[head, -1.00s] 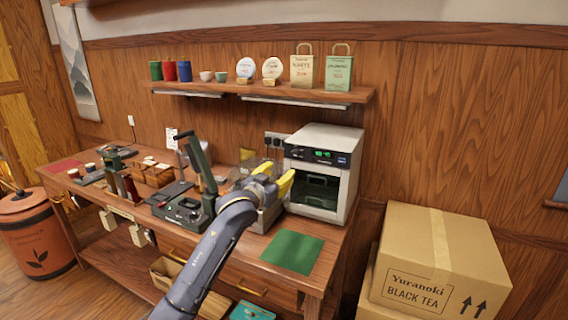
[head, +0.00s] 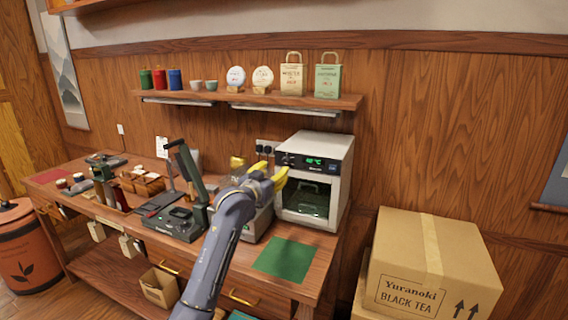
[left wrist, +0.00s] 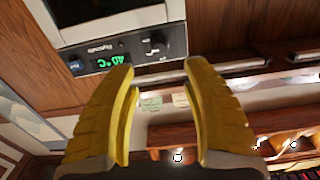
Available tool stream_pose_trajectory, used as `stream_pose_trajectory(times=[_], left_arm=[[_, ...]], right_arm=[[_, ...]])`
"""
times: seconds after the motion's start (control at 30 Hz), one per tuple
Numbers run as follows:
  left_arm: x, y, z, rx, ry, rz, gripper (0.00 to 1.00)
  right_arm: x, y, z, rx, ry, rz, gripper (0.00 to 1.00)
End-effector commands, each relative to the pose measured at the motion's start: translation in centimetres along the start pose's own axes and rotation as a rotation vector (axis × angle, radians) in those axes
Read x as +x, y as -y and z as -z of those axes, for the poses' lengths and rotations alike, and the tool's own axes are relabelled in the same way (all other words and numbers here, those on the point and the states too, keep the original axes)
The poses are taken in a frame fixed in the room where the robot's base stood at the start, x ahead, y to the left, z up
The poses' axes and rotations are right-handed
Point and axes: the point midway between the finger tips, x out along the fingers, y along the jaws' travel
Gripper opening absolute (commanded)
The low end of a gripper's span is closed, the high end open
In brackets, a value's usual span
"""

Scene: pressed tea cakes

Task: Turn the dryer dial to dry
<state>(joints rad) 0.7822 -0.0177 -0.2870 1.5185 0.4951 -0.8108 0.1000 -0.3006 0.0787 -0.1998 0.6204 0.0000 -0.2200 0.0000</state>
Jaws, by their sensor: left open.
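The dryer (head: 344,165) is a white box with a dark front panel and a glass door, on the right end of the bench. Its green display (head: 314,161) is lit; it appears upside down in the left wrist view (left wrist: 111,60). The dark round dial (left wrist: 157,44) lies just beyond and between my left fingertips in the left wrist view. Its labels are too small to read. My left gripper (head: 261,169) is open and empty, its yellow fingers at the left of the dryer's front, apart from the dial. My right gripper is not in view.
A green mat (head: 286,260) lies on the bench before the dryer. A dark lever press (head: 180,220) stands left of my arm. A shelf (head: 210,104) with tins, cakes and bags hangs above. A carton (head: 425,265) stands at right.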

Motion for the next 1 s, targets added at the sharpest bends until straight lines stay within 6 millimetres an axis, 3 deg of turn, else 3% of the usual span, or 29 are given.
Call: stream_pose_trajectory(times=[0.5, 1.0], left_arm=[[6.6, 0.0, 0.0, 0.001, 0.001, 0.000, 0.48], [8.7, 0.0, 0.0, 0.000, 0.000, 0.000, 0.48]], right_arm=[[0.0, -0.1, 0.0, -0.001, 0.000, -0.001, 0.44], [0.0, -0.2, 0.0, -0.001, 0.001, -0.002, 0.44]])
